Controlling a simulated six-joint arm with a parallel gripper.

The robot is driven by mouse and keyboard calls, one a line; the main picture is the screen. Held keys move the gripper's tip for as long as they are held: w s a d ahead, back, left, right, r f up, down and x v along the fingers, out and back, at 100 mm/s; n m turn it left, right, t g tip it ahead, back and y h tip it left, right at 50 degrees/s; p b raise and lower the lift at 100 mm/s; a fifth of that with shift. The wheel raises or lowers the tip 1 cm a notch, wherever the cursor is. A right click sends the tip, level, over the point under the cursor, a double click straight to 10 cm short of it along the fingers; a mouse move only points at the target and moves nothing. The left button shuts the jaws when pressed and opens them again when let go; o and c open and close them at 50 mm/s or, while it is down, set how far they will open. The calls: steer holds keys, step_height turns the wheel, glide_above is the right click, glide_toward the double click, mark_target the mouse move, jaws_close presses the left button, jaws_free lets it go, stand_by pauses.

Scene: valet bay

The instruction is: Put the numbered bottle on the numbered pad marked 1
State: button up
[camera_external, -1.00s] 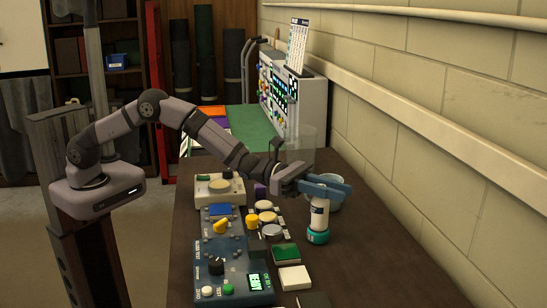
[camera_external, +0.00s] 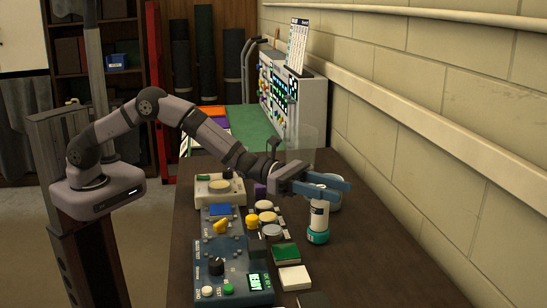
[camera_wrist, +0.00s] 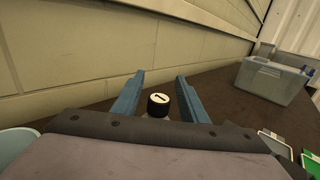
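The bottle (camera_external: 318,221) stands upright on the dark bench, with a white body and a teal base. In the wrist view its dark cap with a white top marked 1 (camera_wrist: 158,104) lies between my fingers. My gripper (camera_external: 335,186) is at the height of the bottle's top, with its blue fingers spread. The wrist view shows a gap on each side of the cap. Square pads lie nearer the camera: a green one (camera_external: 285,254), a white one (camera_external: 294,278) and a dark one (camera_external: 313,300). I cannot read numbers on them.
The bench right of the bottle is clear.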

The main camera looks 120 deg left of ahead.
steer(key=s+b, duration=0.3)
steer(key=s, duration=0.8)
steer(key=shift+s, duration=0.15)
